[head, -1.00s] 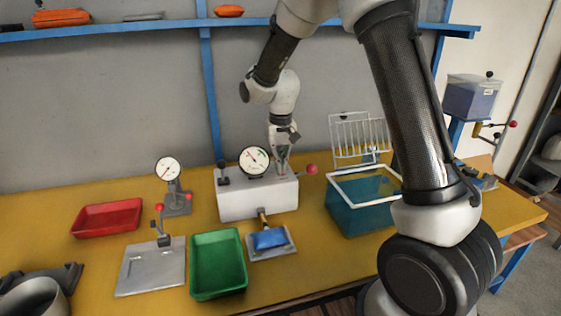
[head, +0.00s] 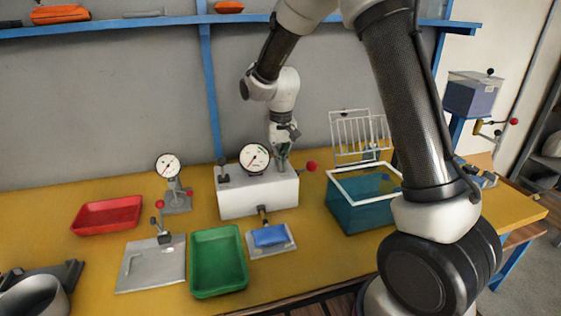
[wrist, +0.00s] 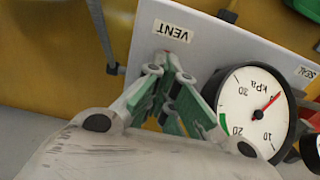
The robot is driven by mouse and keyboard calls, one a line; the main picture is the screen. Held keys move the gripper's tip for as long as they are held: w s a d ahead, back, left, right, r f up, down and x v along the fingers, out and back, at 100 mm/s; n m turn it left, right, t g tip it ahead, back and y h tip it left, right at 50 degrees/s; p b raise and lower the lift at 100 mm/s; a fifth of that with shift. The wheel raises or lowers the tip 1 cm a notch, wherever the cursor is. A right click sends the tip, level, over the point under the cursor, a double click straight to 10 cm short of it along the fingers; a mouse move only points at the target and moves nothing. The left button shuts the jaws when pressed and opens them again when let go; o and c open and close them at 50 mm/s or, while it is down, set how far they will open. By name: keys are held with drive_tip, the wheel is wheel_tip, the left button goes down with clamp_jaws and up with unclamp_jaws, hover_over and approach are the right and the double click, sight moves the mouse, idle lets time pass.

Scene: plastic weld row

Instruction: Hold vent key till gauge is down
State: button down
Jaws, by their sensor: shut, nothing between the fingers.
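The white machine box (head: 240,201) stands on the bench, with the round gauge (head: 256,158) on top. In the wrist view the gauge (wrist: 250,112) appears turned over; its red needle points past the 10 mark, on the low side, away from the green band. My gripper (head: 283,167) is shut, its fingertips down at the right part of the box top. In the wrist view my gripper (wrist: 165,62) has its tips beside the VENT label (wrist: 174,31). The vent key is mostly hidden under the tips; a little red shows there.
A red-knobbed lever (head: 311,166) sticks out at the box's right end. A blue part (head: 270,236) lies on a plate before the box. A green tray (head: 219,262), a red tray (head: 106,216) and a teal tank (head: 362,209) stand around it.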

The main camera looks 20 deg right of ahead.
wheel_tip(320, 180, up, 14)
drive_tip(key=shift+s, duration=0.2)
drive_tip(key=shift+w, duration=0.1)
idle(0.4)
drive_tip(key=s+d+r+t, duration=0.1)
drive_tip(key=s+d, duration=0.3)
drive_tip(key=s, duration=0.6)
drive_tip(key=s+d+r+t, duration=0.1)
drive_tip(key=s+d, duration=0.4)
drive_tip(key=s, duration=0.5)
drive_tip(key=s+d+r+t, duration=0.2)
drive_tip(key=s+d, duration=0.3)
drive_tip(key=s, duration=0.5)
drive_tip(key=shift+d+r, duration=0.15)
